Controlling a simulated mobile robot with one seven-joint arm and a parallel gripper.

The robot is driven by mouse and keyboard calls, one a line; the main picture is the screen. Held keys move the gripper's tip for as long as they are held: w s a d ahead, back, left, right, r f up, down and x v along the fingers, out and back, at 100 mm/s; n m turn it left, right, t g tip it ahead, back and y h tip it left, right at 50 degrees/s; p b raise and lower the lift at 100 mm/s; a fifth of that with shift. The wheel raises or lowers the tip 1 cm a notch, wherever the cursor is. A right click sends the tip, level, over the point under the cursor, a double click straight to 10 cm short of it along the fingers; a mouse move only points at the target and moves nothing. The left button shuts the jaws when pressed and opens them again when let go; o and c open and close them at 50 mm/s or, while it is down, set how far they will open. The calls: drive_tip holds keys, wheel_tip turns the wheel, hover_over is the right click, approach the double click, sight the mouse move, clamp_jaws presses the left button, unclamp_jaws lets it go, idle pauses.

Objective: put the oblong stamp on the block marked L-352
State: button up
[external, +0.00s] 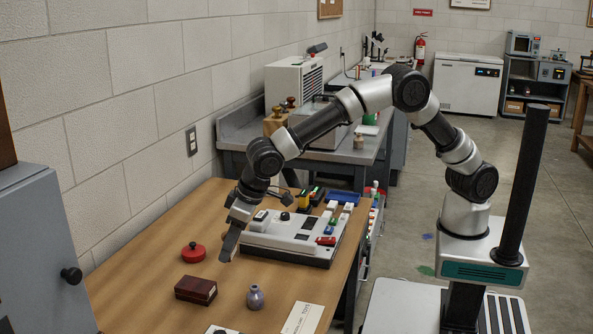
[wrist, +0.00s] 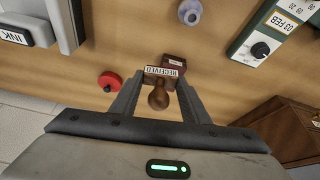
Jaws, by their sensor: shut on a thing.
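My gripper (external: 230,252) hangs low over the wooden table. In the wrist view, my gripper (wrist: 160,82) is shut on a stamp with a round brown wooden handle (wrist: 158,98) and an oblong base edge labelled RECEIVED (wrist: 163,72). In the external view I cannot make out the held stamp apart from the fingers. A dark red box-like block (external: 196,289) lies on the table in front of the gripper; in the wrist view it shows just beyond the stamp (wrist: 176,60), partly hidden by it. I cannot read the mark L-352 on anything.
A red round object (external: 193,252) sits left of the gripper, a grey-purple vase-like piece (external: 255,297) to its right. A pale machine (external: 295,238) with small blocks stands behind. A date-marked device (wrist: 268,38) and a white card (external: 303,318) lie near the front.

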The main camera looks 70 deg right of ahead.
wheel_tip(320, 180, up, 2)
drive_tip(key=r+n+y+p, duration=0.1)
drive_tip(key=n+p, duration=0.1)
hover_over(201, 286)
drive_tip(key=s+d, duration=0.1)
drive_tip(key=s, duration=0.1)
drive_tip(key=shift+n, duration=0.3)
drive_tip(key=f, duration=0.7)
drive_tip(key=f+b, duration=0.1)
drive_tip(key=f, duration=0.2)
drive_tip(key=shift+w+a+f, duration=0.2)
drive_tip(key=shift+a, duration=0.05)
drive_tip(key=shift+f, duration=0.2)
drive_tip(key=o, duration=1)
